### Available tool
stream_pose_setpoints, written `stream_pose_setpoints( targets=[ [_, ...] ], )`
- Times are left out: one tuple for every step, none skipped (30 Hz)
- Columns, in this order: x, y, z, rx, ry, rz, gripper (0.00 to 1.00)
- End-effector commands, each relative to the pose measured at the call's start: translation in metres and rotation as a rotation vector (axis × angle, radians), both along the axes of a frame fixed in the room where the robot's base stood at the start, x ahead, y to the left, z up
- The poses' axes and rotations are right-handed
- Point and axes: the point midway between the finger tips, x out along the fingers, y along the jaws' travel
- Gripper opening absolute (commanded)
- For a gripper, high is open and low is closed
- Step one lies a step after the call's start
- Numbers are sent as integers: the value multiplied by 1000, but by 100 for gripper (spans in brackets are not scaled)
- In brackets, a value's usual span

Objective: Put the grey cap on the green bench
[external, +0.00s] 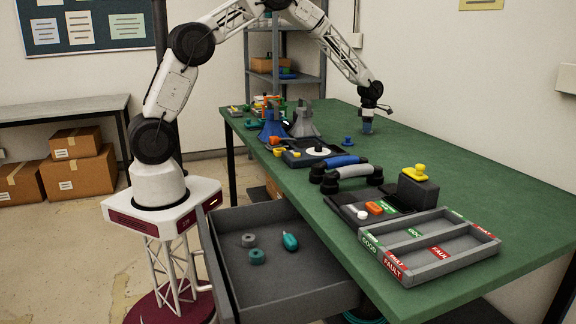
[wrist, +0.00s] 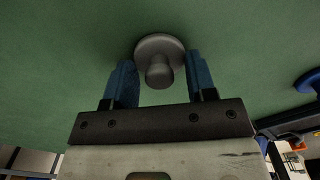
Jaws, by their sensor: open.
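The grey cap (wrist: 158,48), a round disc with a knob, shows in the wrist view against the green bench top, and it looks to be resting there. My gripper (wrist: 160,66) is open, with one blue finger on each side of the cap's knob. I see a gap at the knob, so the fingers do not appear closed on it. In the external view my gripper (external: 367,126) points down, low over the far part of the green bench (external: 470,165). The cap is not clearly visible there, hidden at or behind the fingers.
A blue cap (external: 347,141) stands on the bench near my gripper. The drawer (external: 280,270) is open. The bench's right side is clear.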

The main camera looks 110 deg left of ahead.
Motion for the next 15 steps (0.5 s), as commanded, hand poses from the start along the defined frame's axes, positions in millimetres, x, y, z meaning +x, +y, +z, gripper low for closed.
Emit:
stream_pose_setpoints(
  targets=[
    [0, 0, 1, 0, 0, 0, 51],
    [0, 0, 1, 0, 0, 0, 51],
    [0, 0, 3, 0, 0, 0, 51],
    [0, 0, 4, 1, -1, 0, 51],
    [0, 0, 5, 1, -1, 0, 51],
    [0, 0, 8, 1, -1, 0, 51],
    [0, 0, 10, 1, -1, 0, 51],
    [0, 0, 13, 1, -1, 0, 51],
    [0, 0, 17, 1, -1, 0, 51],
    [0, 0, 20, 1, -1, 0, 51],
    [0, 0, 23, 1, -1, 0, 51],
    [0, 0, 28, 2, -2, 0, 51],
    [0, 0, 32, 2, -2, 0, 51],
    [0, 1, 37, 2, -2, 0, 51],
    [0, 1, 43, 2, -2, 0, 51]
  ],
)
